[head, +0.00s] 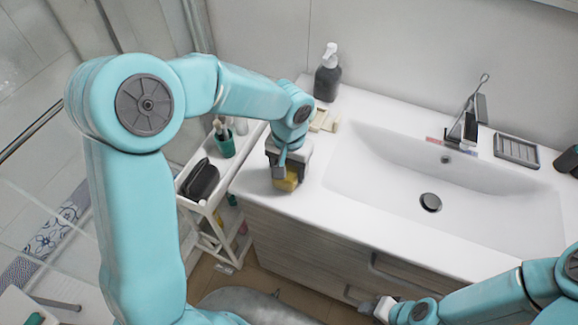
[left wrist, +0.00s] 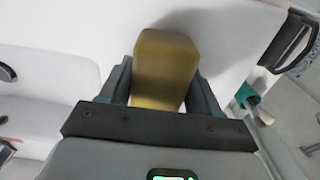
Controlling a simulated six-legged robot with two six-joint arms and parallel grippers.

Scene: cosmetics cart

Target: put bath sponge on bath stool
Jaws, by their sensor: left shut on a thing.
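The yellow bath sponge (head: 288,182) is at the left end of the white sink counter. My left gripper (head: 287,170) is shut on it from above. In the left wrist view the sponge (left wrist: 165,70) stands between the two dark fingers, its far end sticking out past them. I cannot tell whether the sponge touches the counter. A white stool-like top (head: 18,308) shows partly at the lower left corner of the head view; it may be the bath stool. My right gripper (head: 382,308) is low in front of the cabinet, and its fingers are not clear.
A white cart (head: 190,205) left of the counter holds a dark case (head: 201,181) and a green cup (head: 224,146). A dark soap dispenser (head: 328,80) and pale blocks (head: 325,121) stand behind my left gripper. The sink basin (head: 400,180) is to the right.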

